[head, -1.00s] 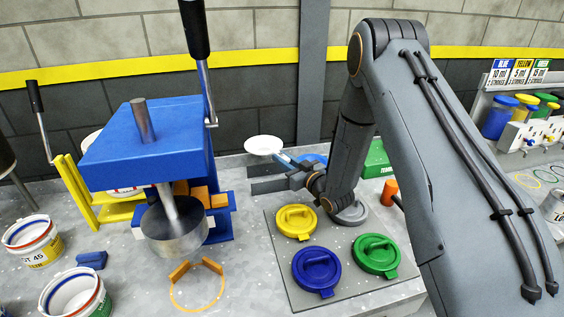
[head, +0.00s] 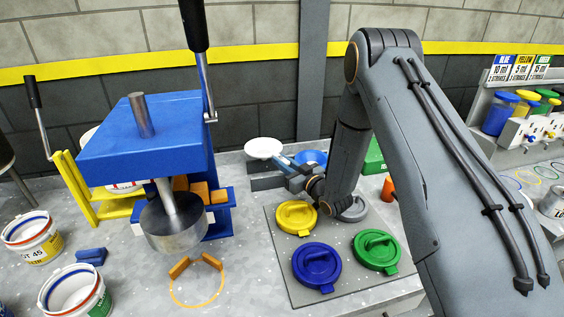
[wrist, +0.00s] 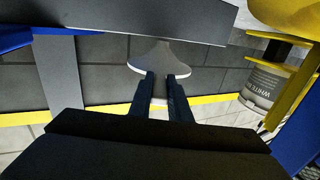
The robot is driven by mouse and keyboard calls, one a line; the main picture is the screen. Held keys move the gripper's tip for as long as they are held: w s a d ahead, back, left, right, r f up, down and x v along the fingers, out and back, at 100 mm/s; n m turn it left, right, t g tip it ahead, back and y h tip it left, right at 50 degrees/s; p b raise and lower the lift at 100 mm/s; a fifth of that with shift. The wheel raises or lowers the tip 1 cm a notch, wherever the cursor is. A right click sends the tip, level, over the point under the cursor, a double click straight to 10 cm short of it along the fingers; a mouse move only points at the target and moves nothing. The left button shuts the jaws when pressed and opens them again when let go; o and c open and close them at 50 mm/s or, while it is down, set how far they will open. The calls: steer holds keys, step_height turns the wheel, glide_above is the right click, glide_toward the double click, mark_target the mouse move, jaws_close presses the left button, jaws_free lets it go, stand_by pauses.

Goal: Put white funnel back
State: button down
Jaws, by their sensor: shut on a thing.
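The white funnel (head: 264,147) is held at the left end of my gripper (head: 279,166) in the head view, beside the blue press and near the back wall. Only its pale wide mouth shows there. In the wrist view the funnel (wrist: 160,57) sits at the tips of my two dark fingers (wrist: 164,80), which are shut on it. A blue round thing (head: 313,157), perhaps another funnel, is just right of my gripper and partly hidden by it.
The blue press (head: 145,140) stands close on the left. Yellow (head: 296,217), blue (head: 317,265) and green (head: 377,250) lids lie on a grey plate (head: 285,262) in front. An orange cylinder (head: 390,187) and a green box (head: 374,157) are at right, near my arm.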

steer(key=c, duration=1.6)
jaws_free()
steer(key=shift+c, duration=0.2)
steer(key=shift+r, duration=0.1)
steer(key=shift+r+p, duration=0.45)
steer(key=shift+r, duration=0.05)
steer(key=s+d+r+m+g+h+b, duration=0.3)
steer(key=s+d+g+h, duration=0.5)
steer(key=s+d, duration=0.85)
steer(key=s+a+r+m+g+h, duration=0.1)
steer(key=s+g, duration=0.4)
steer(key=s, duration=1.6)
steer(key=r+m+h, duration=0.1)
steer(key=m, duration=0.1)
steer(key=shift+a+m+g, duration=0.3)
steer(key=shift+m+g, duration=0.1)
